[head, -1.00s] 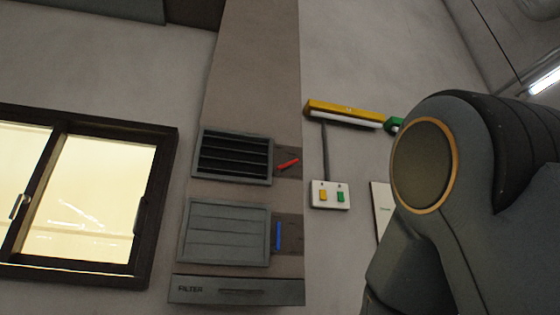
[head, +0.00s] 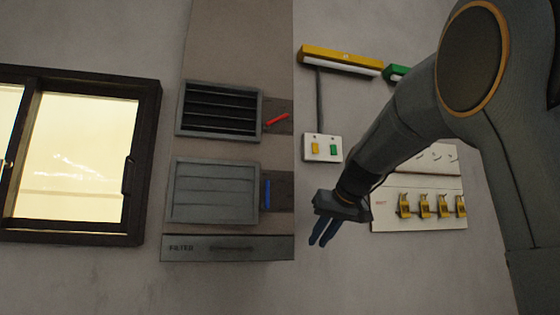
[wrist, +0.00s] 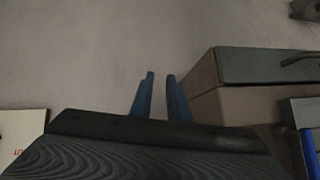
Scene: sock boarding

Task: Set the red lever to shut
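The red lever (head: 277,119) sits on a dark plate right of the upper vent (head: 218,110). It is tilted, its right end higher, and that vent's slats stand open with dark gaps. The blue lever (head: 267,193) is upright beside the lower vent (head: 212,191), whose slats are closed. My gripper (head: 321,243) is below and right of both levers, empty, fingers pointing down. In the wrist view its two blue fingers (wrist: 160,76) are a little apart with nothing between them. The blue lever shows at the right edge there (wrist: 308,150); the red lever is not in that view.
A filter drawer (head: 228,248) juts out below the vents. A switch box (head: 322,148) is right of the red lever, below a yellow lamp bar (head: 340,56). A white board with several yellow hooks (head: 418,205) is behind my arm. A window (head: 80,155) is at left.

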